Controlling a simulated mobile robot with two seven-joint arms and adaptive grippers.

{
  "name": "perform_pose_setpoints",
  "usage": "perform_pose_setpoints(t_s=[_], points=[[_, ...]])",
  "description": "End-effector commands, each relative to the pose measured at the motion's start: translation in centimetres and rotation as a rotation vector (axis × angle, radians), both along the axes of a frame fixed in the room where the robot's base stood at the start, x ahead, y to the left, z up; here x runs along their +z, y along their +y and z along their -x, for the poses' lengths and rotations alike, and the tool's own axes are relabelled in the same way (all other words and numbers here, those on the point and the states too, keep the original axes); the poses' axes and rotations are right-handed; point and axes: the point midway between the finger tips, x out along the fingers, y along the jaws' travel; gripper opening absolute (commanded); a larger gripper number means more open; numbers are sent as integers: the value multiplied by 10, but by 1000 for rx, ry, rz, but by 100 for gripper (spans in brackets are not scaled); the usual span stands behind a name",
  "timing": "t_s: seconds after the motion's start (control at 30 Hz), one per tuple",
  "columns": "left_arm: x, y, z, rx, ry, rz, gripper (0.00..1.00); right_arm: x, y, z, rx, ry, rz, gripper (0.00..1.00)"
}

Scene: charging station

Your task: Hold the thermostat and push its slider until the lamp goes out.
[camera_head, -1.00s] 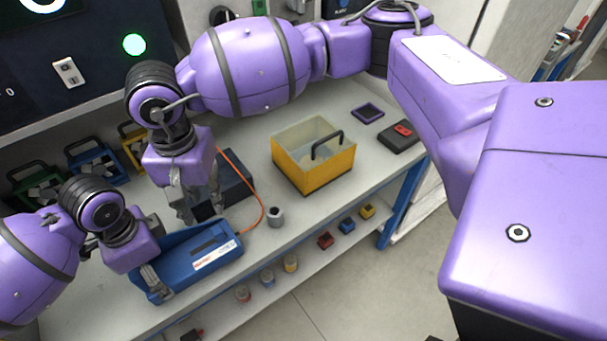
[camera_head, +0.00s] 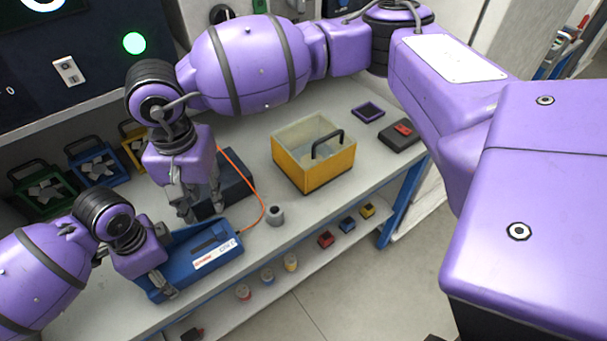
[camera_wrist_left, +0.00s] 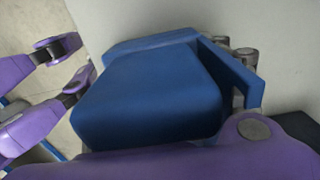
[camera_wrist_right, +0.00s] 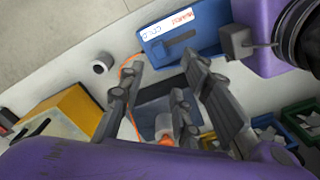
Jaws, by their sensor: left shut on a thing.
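The thermostat is a blue box (camera_head: 190,270) with a white label and a dark slot on top, at the front edge of the bench. My left gripper (camera_head: 165,287) is shut on its left end. In the left wrist view the blue body (camera_wrist_left: 145,100) fills the middle and hides my fingertips. My right gripper (camera_head: 202,208) is open and empty, pointing down just behind the thermostat, beside a dark box. Its spread fingers show in the right wrist view (camera_wrist_right: 165,75). The lamp (camera_head: 134,43) on the wall panel glows green.
An orange cable (camera_head: 262,190) loops from the thermostat over the bench. A grey cylinder (camera_head: 275,215) stands to its right, with a yellow case (camera_head: 322,177) behind. The dark box (camera_head: 236,183) stands behind the thermostat. Green, blue and yellow racks line the back left.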

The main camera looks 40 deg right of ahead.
Motion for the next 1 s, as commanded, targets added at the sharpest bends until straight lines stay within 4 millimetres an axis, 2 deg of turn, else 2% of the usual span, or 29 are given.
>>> perform_pose_setpoints(t_s=[0.03,0.13,0.27,0.3,0.47,0.7,0.87,1.0], points=[[-1,0,0,0,1,0,35,-2,0,1,-1,4,1,31],[-1,0,0,0,1,0,35,-5,-2,3,-3,11,1,18],[-1,0,0,0,1,0,35,-21,-7,12,-18,45,-13,1],[-1,0,0,0,1,1,35,-25,-10,14,10,51,-21,0],[-1,0,0,0,1,1,35,-31,-22,11,258,36,-30,0],[-1,0,1,0,1,0,35,-24,-31,1,566,2,-7,0],[-1,0,0,0,1,0,35,-27,-33,1,641,4,0,0],[-1,0,0,0,1,0,35,-40,-33,1,645,5,-1,0]])
